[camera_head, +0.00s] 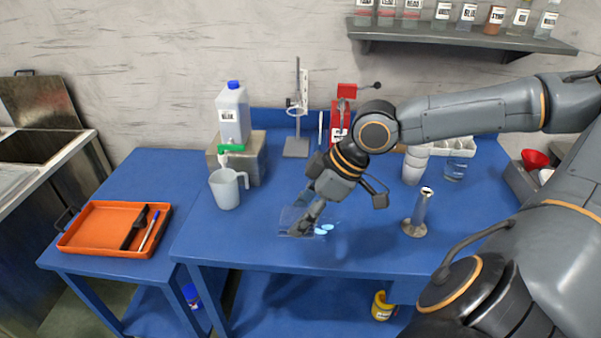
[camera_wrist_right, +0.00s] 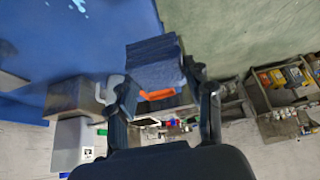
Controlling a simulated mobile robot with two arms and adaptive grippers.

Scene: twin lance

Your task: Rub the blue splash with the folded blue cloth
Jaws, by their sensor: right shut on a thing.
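The light-blue splash (camera_head: 324,229) lies on the blue table (camera_head: 250,245) near its front edge. It also shows as pale spots at the top left of the right wrist view (camera_wrist_right: 80,5). My right gripper (camera_head: 303,226) points down just left of the splash, low over the table. It is shut on the folded blue cloth (camera_wrist_right: 155,65), which sticks out past the fingertips in the right wrist view. In the head view the cloth blends with the table, so I cannot tell whether it touches the surface. My left gripper is not in view.
A white jug (camera_head: 227,190) and a blue-capped container (camera_head: 233,115) on a block stand left of my gripper. A metal cylinder on a round base (camera_head: 418,214) stands to the right. An orange tray (camera_head: 110,229) lies at the far left. The table front between tray and splash is clear.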

